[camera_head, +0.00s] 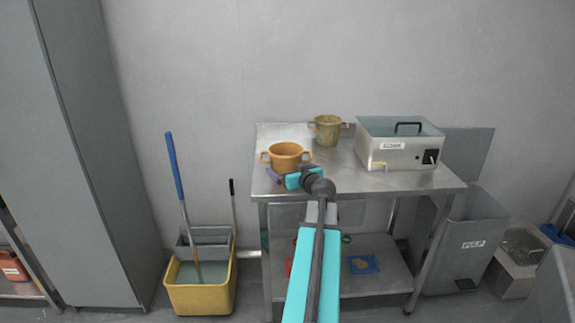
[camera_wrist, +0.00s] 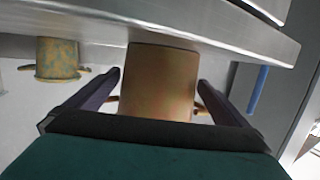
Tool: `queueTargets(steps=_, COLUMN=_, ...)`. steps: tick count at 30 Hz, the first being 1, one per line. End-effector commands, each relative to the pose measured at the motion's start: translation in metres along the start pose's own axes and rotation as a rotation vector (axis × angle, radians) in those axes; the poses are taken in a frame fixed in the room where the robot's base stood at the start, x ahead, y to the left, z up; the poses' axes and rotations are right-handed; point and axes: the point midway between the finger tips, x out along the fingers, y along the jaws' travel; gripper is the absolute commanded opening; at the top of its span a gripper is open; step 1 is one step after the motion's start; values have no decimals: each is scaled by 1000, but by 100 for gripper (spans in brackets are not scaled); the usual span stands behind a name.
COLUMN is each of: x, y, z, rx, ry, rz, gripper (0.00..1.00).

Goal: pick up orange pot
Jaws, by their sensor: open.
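The orange pot (camera_head: 286,154) stands upright near the left front corner of the steel table (camera_head: 350,182). It has a small handle on each side. My gripper (camera_head: 290,176) is at the pot's near side, its body hiding the pot's lower front. In the wrist view, which is upside down, the orange pot (camera_wrist: 160,85) fills the space between the two dark fingers of my open gripper (camera_wrist: 158,82). One finger lies on each side of the pot, with narrow gaps visible. Contact is not clear.
A worn greenish-yellow pot (camera_head: 328,130) stands behind to the right, also in the wrist view (camera_wrist: 58,60). A steel machine (camera_head: 400,148) occupies the table's right side. A yellow mop bucket (camera_head: 200,296) with a blue-handled mop (camera_head: 174,166) stands on the floor left of the table.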

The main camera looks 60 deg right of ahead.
Motion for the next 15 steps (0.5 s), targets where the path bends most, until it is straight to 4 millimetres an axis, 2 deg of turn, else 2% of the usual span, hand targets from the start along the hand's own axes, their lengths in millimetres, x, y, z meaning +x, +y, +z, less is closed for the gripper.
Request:
queueTargets(steps=5, x=0, y=0, z=0, rx=0, ry=0, rz=0, gripper=98)
queueTargets(steps=11, x=0, y=0, z=0, rx=0, ry=0, rz=-1, gripper=65)
queueTargets(steps=12, x=0, y=0, z=-1, rx=0, ry=1, rz=0, gripper=61)
queueTargets(steps=15, x=0, y=0, z=-1, rx=0, ry=1, rz=0, gripper=61)
